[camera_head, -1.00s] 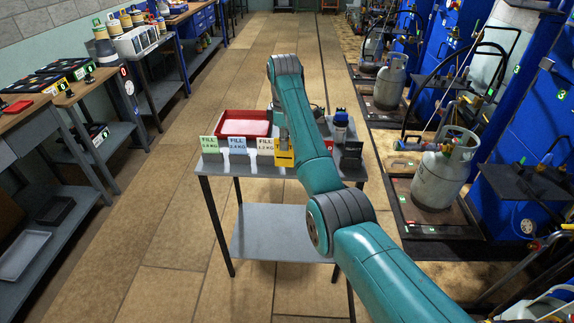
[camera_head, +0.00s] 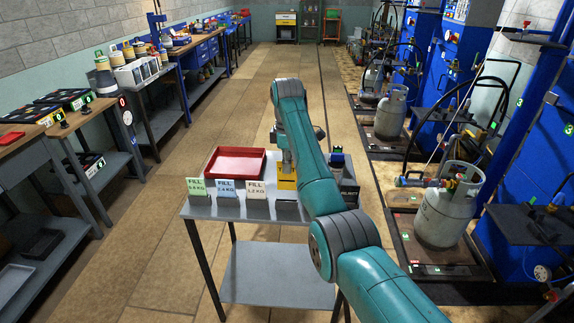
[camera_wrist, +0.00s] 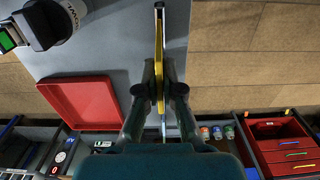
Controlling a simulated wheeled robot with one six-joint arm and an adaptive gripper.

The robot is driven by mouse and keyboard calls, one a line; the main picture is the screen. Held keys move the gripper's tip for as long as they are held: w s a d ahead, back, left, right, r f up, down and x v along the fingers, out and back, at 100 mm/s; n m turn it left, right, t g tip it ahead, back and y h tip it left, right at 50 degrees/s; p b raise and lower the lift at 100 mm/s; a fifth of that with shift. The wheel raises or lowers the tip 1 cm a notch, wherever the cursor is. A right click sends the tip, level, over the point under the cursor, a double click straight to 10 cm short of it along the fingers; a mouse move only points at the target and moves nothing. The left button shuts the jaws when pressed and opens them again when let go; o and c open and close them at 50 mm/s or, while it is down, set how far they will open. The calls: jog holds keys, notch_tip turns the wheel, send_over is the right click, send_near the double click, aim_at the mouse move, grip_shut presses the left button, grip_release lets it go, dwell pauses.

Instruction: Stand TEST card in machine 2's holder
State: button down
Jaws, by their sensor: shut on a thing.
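A yellow card (camera_head: 286,182) stands at the right of the row of FILL cards on the small grey table, partly hidden by my arm; its lettering is not readable. In the wrist view the yellow card (camera_wrist: 159,40) shows edge-on between the fingers of my gripper (camera_wrist: 159,92), which is shut on it. Whether its foot is clear of the tabletop is hard to tell. Green 3 labels (camera_head: 519,102) show on the blue machines at the right. I cannot make out which is machine 2, nor its holder.
The table (camera_head: 225,211) also bears green, blue and cream FILL cards (camera_head: 256,189), a red tray (camera_head: 235,163) and a bottle-like item (camera_head: 337,158). Gas cylinders (camera_head: 447,208) stand on dark platforms at the right. Workbenches (camera_head: 45,160) line the left. The middle aisle is clear.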

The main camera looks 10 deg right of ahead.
aim_at(287, 185)
jog(key=shift+f, duration=3.2)
jog(key=shift+f, duration=0.9)
jog(key=c, duration=1.2)
grip_release()
jog(key=shift+c, duration=0.2)
jog(key=shift+r, duration=0.1)
notch_tip(287, 185, up, 7)
jog(key=shift+r, duration=0.15)
